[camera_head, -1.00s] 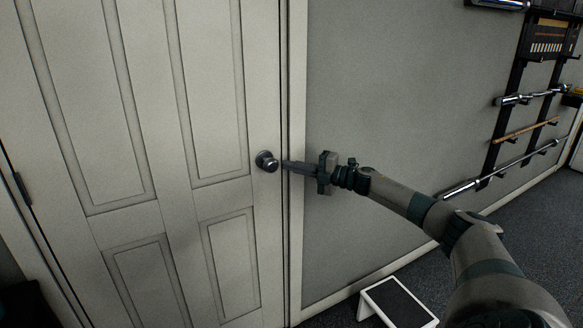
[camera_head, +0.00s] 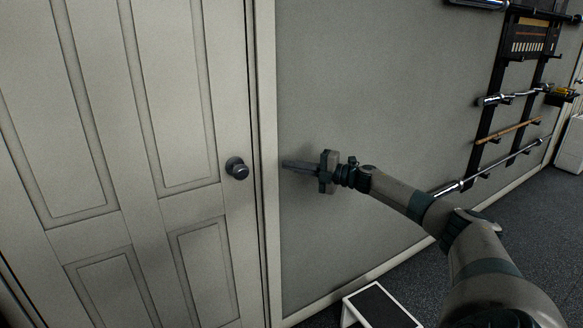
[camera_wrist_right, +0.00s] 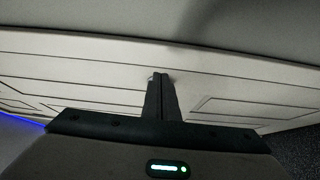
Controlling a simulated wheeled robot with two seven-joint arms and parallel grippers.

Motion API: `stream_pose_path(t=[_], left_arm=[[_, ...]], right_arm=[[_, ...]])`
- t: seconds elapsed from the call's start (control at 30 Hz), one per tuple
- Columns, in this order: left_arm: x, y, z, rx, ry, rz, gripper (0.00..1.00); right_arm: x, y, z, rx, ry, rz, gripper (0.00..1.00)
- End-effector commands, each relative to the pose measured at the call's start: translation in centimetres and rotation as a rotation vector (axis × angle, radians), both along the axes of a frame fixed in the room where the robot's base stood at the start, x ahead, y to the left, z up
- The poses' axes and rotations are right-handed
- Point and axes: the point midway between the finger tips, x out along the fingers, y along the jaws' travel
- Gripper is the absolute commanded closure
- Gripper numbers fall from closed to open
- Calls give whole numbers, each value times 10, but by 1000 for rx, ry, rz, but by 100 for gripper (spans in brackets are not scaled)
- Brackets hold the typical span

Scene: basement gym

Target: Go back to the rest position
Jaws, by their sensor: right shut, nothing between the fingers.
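My right gripper (camera_head: 287,164) is shut and empty in the head view. It is in front of the grey wall, to the right of the door frame, and apart from the round dark door knob (camera_head: 237,168). The white panelled door (camera_head: 190,120) fills the left of the head view and looks closed. In the right wrist view my right gripper's fingers (camera_wrist_right: 160,78) are together, with the panelled door (camera_wrist_right: 100,65) behind them. The knob is mostly hidden behind the fingers there. My left gripper is not in view.
A white step stool with a dark top (camera_head: 380,306) stands on the floor below my right arm. A wall rack (camera_head: 500,110) with several bars is at the right. Dark carpet (camera_head: 530,215) at the right looks clear.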

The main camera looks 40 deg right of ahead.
Motion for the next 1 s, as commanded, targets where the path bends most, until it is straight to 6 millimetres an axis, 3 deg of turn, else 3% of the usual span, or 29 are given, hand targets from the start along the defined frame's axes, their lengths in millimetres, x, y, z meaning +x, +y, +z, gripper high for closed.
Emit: stream_pose_path(t=[0.47,0.63,0.77,0.87,1.0], left_arm=[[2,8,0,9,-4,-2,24],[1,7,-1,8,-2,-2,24],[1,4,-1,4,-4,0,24],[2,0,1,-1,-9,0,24],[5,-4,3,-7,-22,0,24]], right_arm=[[0,0,0,0,0,0,100],[2,5,-12,18,10,-5,100],[6,18,-43,69,40,-22,100],[9,35,-83,131,79,-49,100],[7,65,-157,247,158,-108,100]])
